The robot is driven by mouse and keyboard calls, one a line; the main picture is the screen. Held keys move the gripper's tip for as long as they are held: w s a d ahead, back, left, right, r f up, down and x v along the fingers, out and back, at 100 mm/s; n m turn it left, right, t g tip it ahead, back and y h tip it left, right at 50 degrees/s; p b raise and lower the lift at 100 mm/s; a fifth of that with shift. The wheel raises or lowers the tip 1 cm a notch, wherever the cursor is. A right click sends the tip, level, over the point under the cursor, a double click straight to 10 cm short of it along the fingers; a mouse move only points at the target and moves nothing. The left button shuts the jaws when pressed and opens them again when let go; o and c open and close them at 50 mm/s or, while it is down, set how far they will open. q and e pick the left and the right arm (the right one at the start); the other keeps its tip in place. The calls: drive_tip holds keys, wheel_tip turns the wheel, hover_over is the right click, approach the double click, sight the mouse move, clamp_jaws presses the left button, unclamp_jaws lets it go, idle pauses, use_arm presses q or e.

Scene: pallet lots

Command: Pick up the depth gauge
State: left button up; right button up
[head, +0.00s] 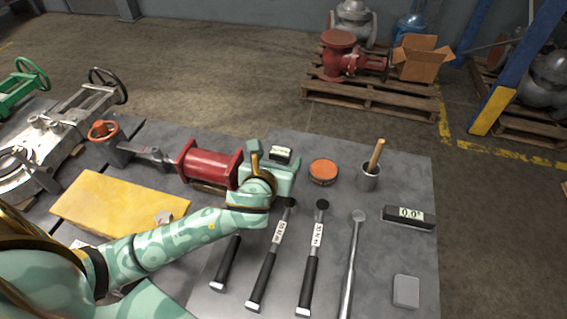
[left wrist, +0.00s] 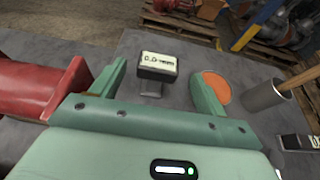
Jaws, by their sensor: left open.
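The depth gauge (head: 280,153) is a small dark block with a pale display, on the grey table just beyond my left gripper. In the left wrist view the gauge (left wrist: 157,67) shows a "0.0 mm" display on a dark head, with a short metal part below it. My left gripper (head: 274,163) is open and empty. In the left wrist view its two fingers (left wrist: 159,78) stand apart, one to each side of the gauge, with the gauge ahead between them. In the head view my gripper hides the gauge's lower part. My right gripper is not in view.
A red cylinder (head: 209,168) lies close left of the gripper. An orange-topped tin (head: 323,171) and a grey cup (head: 368,181) with a wooden handle stand to the right. Several long-handled tools, a digital level (head: 408,216) and a grey block (head: 406,291) lie nearer.

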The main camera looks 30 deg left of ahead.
sight(280, 151)
use_arm(q)
drive_tip(key=shift+w+a+f, duration=0.1)
drive_tip(key=shift+w+f, duration=0.05)
drive_tip(key=shift+w, duration=0.15)
drive_tip(key=shift+w+a+f+b, duration=0.1)
drive_tip(key=shift+w+f+b, duration=0.05)
drive_tip(key=shift+w+b, duration=0.2)
drive_tip(key=b+x, duration=0.2)
drive_tip(key=x, duration=0.1)
drive_tip(key=shift+s+a, duration=0.1)
drive_tip(key=shift+w+a+f+b, duration=0.1)
drive_tip(key=shift+w+b, duration=0.35)
drive_tip(key=shift+w, duration=0.1)
drive_tip(key=shift+w+a, duration=0.1)
drive_tip(key=shift+w, duration=0.1)
drive_tip(key=shift+r, duration=0.25)
drive_tip(key=c, duration=1.4)
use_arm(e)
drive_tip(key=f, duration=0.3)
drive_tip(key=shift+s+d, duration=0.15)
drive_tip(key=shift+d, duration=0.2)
use_arm(q)
drive_tip(key=shift+o, duration=0.2)
